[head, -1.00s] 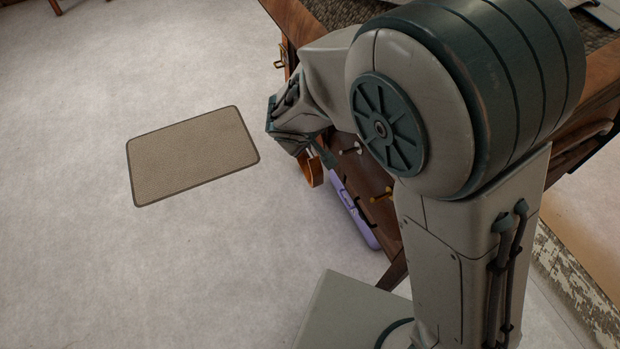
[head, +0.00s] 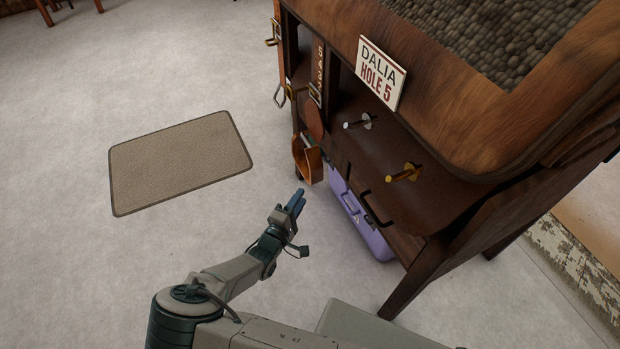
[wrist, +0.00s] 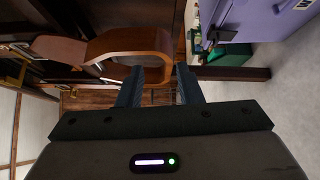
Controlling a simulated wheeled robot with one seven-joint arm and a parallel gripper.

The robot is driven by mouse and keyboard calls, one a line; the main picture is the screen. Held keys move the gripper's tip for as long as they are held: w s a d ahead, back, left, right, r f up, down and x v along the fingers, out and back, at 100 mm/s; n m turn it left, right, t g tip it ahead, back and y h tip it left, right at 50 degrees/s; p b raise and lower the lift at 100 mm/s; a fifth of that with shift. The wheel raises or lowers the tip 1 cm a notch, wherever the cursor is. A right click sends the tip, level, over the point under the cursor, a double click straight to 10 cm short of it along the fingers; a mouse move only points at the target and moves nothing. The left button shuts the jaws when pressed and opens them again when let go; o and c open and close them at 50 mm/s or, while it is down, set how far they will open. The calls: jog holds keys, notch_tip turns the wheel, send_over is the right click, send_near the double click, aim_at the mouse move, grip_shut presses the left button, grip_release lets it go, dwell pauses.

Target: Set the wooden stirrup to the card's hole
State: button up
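The wooden stirrup (head: 307,161) hangs low at the left end of the dark wooden stand, under a brown strap (head: 319,66) with numbers and a metal buckle (head: 315,94). The card (head: 380,73) on the stand's upper edge reads "DALIA HOLE 5". My gripper (head: 298,200) is below the stirrup in the head view, apart from it and empty. In the wrist view, my gripper's fingers (wrist: 159,87) are spread, with the curved stirrup (wrist: 130,38) beyond their tips. Which hole the buckle is in cannot be told.
A silver peg (head: 358,123) and a yellow peg (head: 404,173) stick out of the stand (head: 440,195). A purple case (head: 362,218) sits beneath it. A beige mat (head: 180,162) lies on the open floor to the left.

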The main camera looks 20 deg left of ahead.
aim_at(307, 168)
jog(key=shift+w+a+f+n+t+y+b, duration=0.3)
jog(key=shift+w+a+y+b, duration=0.35)
jog(key=shift+w, duration=1.45)
jog(key=shift+w+a+f+n+t+y+b, duration=0.15)
jog(key=shift+w+a+n+b, duration=0.3)
jog(key=shift+w+b, duration=1.1)
jog(key=shift+w+a+f+n+t+y+b, duration=0.2)
jog(key=shift+w+a+y, duration=0.35)
jog(key=shift+w, duration=2.1)
grip_shut()
